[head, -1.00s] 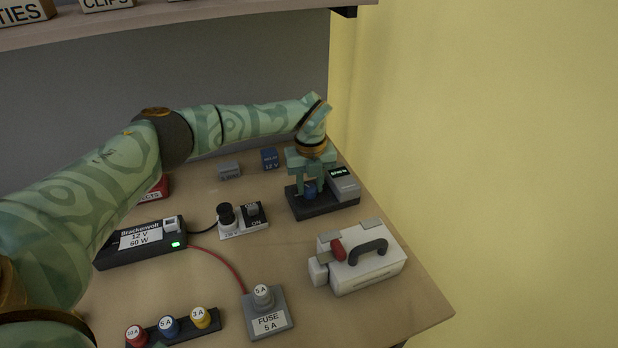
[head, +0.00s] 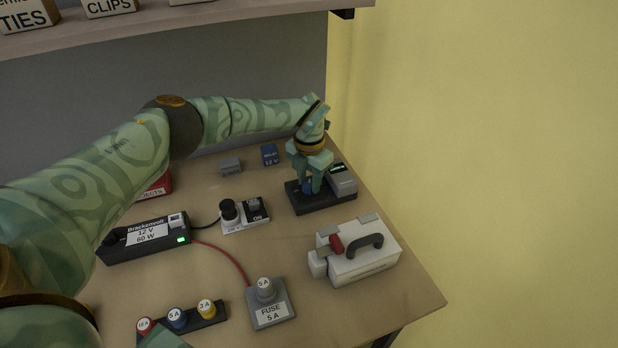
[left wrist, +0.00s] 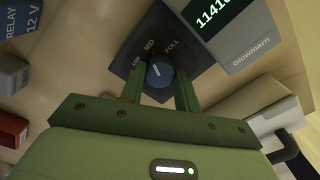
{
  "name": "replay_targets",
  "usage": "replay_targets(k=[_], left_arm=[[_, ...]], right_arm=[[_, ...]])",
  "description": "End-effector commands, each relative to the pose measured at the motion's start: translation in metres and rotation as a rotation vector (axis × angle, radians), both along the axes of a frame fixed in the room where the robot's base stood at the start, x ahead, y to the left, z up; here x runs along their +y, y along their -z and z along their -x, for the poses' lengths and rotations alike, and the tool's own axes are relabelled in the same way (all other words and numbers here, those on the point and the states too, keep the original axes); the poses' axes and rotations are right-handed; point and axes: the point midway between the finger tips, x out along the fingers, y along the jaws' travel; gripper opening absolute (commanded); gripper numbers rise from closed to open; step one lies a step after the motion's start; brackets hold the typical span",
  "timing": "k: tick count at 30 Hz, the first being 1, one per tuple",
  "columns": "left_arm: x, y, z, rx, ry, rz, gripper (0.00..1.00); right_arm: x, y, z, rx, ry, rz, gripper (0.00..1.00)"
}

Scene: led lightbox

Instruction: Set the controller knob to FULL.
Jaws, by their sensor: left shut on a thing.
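The controller (head: 330,202) is a dark box at the back right of the table; its face shows LOW, MID and FULL in the left wrist view (left wrist: 184,58). Its blue round knob (head: 307,188) also shows in the left wrist view (left wrist: 160,74), with a white pointer line facing about toward MID. My left gripper (head: 310,186) comes down from above and is shut on the knob, one finger on each side; its fingers show in the left wrist view (left wrist: 160,92). The fingers partly hide the knob in the head view.
A grey Glowmarn meter (head: 342,180) with a lit green display adjoins the controller. A white case with a dark handle (head: 358,258) stands in front of it. A blue relay (head: 270,154), switch (head: 254,210), power supply (head: 145,238) and fuse holder (head: 268,305) stand to the left.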

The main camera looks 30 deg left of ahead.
Motion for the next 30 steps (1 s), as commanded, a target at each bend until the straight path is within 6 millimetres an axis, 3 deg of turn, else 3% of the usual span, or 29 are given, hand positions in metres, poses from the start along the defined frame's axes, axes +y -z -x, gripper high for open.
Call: replay_targets(k=[18, 30], left_arm=[[0.0005, -0.0013, -0.0013, -0.003, 0.57, -0.001, 0.09], [0.0007, -0.0013, -0.0014, -0.004, 0.809, -0.002, 0.09]], right_arm=[[0.0009, -0.0007, 0.0, 0.0, 0.0, -0.001, 0.36], [0.0017, 0.0009, 0.0004, 0.001, 0.0, -0.002, 0.36]])
